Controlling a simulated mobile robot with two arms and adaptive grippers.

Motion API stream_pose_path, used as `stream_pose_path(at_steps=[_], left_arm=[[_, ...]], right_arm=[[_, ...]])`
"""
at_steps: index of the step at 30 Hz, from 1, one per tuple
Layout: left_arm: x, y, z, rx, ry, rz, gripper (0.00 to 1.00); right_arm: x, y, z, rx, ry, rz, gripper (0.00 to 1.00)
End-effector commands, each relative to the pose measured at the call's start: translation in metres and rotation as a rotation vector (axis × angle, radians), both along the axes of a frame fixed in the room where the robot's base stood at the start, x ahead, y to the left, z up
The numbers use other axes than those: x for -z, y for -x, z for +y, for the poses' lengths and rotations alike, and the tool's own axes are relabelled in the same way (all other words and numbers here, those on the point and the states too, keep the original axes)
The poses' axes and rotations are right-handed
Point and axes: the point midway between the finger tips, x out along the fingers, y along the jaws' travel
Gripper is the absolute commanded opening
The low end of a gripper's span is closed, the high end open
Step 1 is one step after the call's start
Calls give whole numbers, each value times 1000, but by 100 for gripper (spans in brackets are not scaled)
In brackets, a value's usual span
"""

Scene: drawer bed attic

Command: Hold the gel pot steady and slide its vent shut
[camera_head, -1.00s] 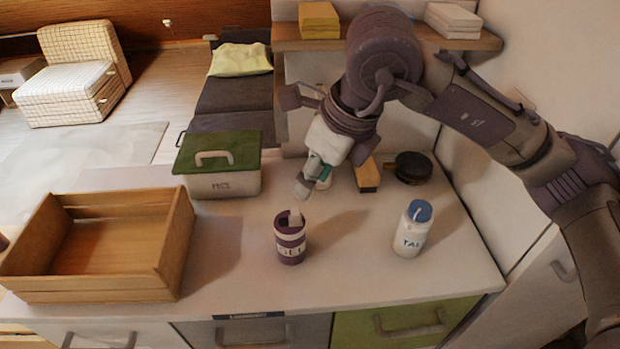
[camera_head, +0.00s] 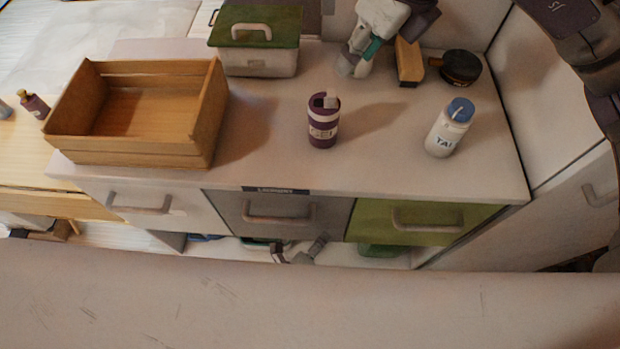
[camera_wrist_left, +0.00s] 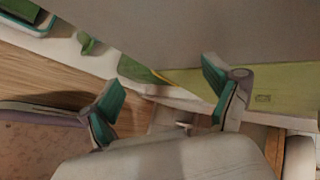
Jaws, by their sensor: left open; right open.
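The gel pot (camera_head: 323,128), a dark purple cup with white bands and lettering, stands upright on the counter in the head view. A pale tab on its lid, which looks like the vent slide (camera_head: 326,101), stands up at the rim; its exact position is too small to tell. My right gripper (camera_head: 352,66) is open and empty behind and slightly right of the pot, apart from it. My left gripper (camera_wrist_left: 165,100) is open and empty in the left wrist view, with teal pads apart. What looks like its fingers (camera_head: 300,252) shows low under the counter front in the head view.
A wooden crate (camera_head: 212,118) stands left of the pot and a green-lidded box (camera_head: 258,62) behind it. A white bottle with blue cap (camera_head: 447,132) stands right. A wooden block (camera_head: 408,62) and a dark round tin (camera_head: 460,67) lie behind. Counter around the pot is clear.

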Motion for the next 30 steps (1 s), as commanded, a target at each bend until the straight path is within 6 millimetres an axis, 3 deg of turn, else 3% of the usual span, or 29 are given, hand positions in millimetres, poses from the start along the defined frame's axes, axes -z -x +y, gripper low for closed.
stream_pose_path(at_steps=[1,3,9,14,16,21,24,30], left_arm=[[-27,-4,-17,77,-32,-93,89],[-64,-6,-38,174,-88,-224,89],[-174,-1,-86,382,-249,-612,89],[-265,12,-106,456,-402,-924,89],[-304,11,-99,423,-527,-1038,89],[-318,-13,-33,231,-879,-987,89],[-324,-18,-5,160,-1008,-955,89],[-328,-25,17,106,-1109,-926,89]], right_arm=[[0,0,0,0,0,0,42],[0,0,0,0,0,0,42],[0,0,0,0,0,0,42],[0,0,0,0,0,0,42],[0,0,0,0,0,0,42],[0,0,0,0,0,0,42],[0,0,0,0,0,0,42],[0,0,0,0,0,0,42]])
